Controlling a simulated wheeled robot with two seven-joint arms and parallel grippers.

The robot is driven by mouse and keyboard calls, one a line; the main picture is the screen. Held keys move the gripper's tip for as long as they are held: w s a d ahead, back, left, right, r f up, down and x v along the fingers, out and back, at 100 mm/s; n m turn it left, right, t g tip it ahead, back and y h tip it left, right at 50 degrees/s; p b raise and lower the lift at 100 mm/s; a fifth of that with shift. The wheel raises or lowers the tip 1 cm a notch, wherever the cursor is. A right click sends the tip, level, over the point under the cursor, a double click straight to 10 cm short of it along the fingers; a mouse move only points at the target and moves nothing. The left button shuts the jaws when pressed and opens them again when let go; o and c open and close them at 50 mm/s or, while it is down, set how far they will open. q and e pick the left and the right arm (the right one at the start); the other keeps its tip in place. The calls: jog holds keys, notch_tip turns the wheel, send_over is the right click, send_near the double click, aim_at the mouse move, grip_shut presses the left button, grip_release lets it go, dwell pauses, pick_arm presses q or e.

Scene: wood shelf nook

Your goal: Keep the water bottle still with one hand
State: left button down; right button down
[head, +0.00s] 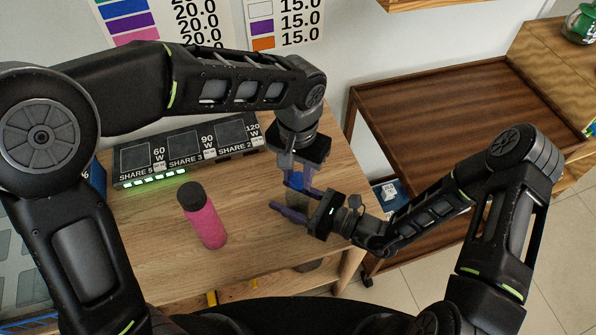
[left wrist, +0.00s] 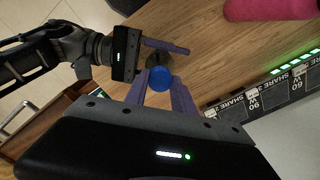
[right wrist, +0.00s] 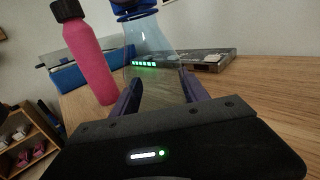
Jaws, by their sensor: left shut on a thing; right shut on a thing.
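A clear water bottle (right wrist: 152,48) with a blue cap (left wrist: 160,78) stands upright near the front right part of the wooden table. My right gripper (head: 288,212) comes from the right and is shut on the bottle's body, one purple finger on each side, as the right wrist view (right wrist: 160,88) shows. My left gripper (head: 297,184) points down from above and is shut on the blue cap, with its fingers on both sides of it. In the head view the fingers hide much of the bottle.
A pink bottle with a dark cap (head: 205,221) stands left of the clear bottle. A dark charging station (head: 189,150) with green lights runs along the back of the table (head: 150,240). A brown shelf unit (head: 440,100) stands to the right. Table between pink and clear bottles is bare.

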pick_arm(q)
jog(key=c, duration=1)
grip_release()
jog(key=shift+o, duration=0.2)
jog(key=shift+r, duration=0.15)
notch_tip(320, 180, up, 12)
pick_arm(e)
jog(key=shift+c, duration=2.4)
grip_release()
